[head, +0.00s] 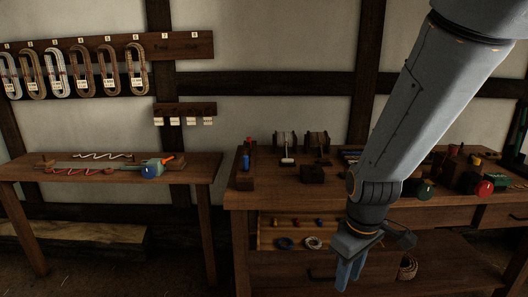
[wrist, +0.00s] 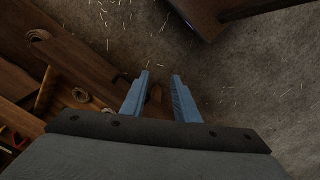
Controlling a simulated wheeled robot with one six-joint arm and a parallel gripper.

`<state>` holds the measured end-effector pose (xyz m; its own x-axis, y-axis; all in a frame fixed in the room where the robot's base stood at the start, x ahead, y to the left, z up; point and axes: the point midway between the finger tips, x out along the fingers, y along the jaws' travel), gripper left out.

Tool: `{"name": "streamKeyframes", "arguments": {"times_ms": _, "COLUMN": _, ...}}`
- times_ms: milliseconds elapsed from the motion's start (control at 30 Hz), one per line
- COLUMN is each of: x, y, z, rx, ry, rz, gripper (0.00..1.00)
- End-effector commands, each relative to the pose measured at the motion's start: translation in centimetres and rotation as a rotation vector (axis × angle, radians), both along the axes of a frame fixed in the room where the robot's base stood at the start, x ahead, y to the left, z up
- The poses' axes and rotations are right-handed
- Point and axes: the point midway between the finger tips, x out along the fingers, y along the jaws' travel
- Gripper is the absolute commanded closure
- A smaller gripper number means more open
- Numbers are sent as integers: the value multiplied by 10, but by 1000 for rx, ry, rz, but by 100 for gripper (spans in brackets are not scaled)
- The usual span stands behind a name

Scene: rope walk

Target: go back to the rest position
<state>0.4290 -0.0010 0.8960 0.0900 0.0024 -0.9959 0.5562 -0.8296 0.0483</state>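My gripper (head: 349,274) hangs low on the right side of the head view, pointing down in front of the workbench (head: 300,198). In the wrist view my gripper (wrist: 159,78) shows two blue fingers apart with nothing between them. The floor (wrist: 245,80) shows beyond the fingertips. My arm comes down from the upper right of the head view and hides part of the bench.
The open drawer (head: 268,241) holds coils and small pieces, left of my gripper. A lower shelf (head: 430,272) carries a basket (head: 408,267). A second table (head: 110,170) stands left. Rope coils (head: 83,72) hang on the wall. Floor shows between the tables.

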Motion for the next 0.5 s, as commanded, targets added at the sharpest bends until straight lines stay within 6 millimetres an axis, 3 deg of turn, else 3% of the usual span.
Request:
{"name": "streamKeyframes", "arguments": {"times_ms": 200, "x": -42, "y": 1, "z": 13, "rx": 29, "ry": 38, "rz": -413, "gripper": 72}}
{"name": "streamKeyframes", "arguments": {"times_ms": 500, "x": -60, "y": 2, "z": 16, "rx": 36, "ry": 56, "rz": -594, "gripper": 72}}
